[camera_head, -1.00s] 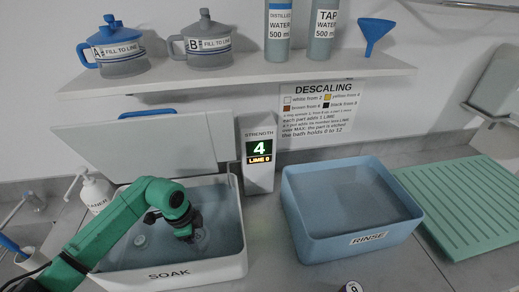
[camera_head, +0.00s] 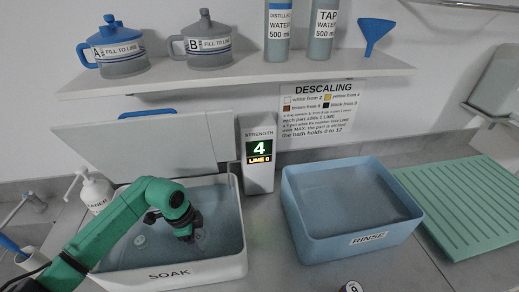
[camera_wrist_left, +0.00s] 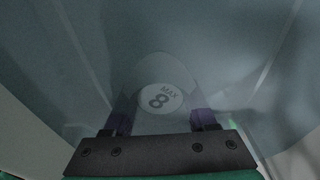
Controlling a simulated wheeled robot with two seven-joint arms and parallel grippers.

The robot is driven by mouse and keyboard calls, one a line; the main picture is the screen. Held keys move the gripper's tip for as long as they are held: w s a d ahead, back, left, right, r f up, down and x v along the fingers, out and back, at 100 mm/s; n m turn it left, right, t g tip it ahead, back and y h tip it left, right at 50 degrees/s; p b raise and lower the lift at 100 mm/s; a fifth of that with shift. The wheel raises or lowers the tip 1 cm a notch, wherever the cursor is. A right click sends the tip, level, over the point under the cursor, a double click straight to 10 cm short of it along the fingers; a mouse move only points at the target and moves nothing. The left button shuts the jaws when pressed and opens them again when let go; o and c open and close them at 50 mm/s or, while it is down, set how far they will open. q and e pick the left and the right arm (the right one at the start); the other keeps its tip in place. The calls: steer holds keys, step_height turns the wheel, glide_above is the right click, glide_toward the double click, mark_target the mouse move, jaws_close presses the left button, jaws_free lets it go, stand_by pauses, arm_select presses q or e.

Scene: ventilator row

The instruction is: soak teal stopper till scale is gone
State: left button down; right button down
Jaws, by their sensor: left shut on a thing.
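The soak bath (camera_head: 170,277) is a white tub of clear liquid with its lid (camera_head: 140,140) open. My left gripper (camera_head: 194,240) reaches down into its right half. In the left wrist view, the gripper (camera_wrist_left: 160,118) is shut on a rounded part (camera_wrist_left: 150,68) with a pale round tag (camera_wrist_left: 160,98) reading "MAX 8". The part looks grey and dim, so I cannot tell whether it is teal or bears scale. A small pale disc (camera_head: 140,240) shows in the bath left of the gripper. My right gripper is not in view.
The strength display (camera_head: 258,150) reads 4, with a small LIME line below. The blue rinse tub (camera_head: 365,238) stands right of it, then a green ribbed mat (camera_head: 465,205). A cleaner bottle (camera_head: 95,190) stands left. Jugs A (camera_head: 118,50) and B (camera_head: 207,45) are on the shelf.

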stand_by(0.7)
arm_select(q)
step_height(320, 180, up, 9)
steer(key=p, duration=0.7)
steer(key=shift+r+p, duration=0.1)
steer(key=shift+p, duration=0.3)
steer(key=shift+r, duration=0.3)
step_height(320, 180, up, 7)
steer(key=shift+r, duration=0.1)
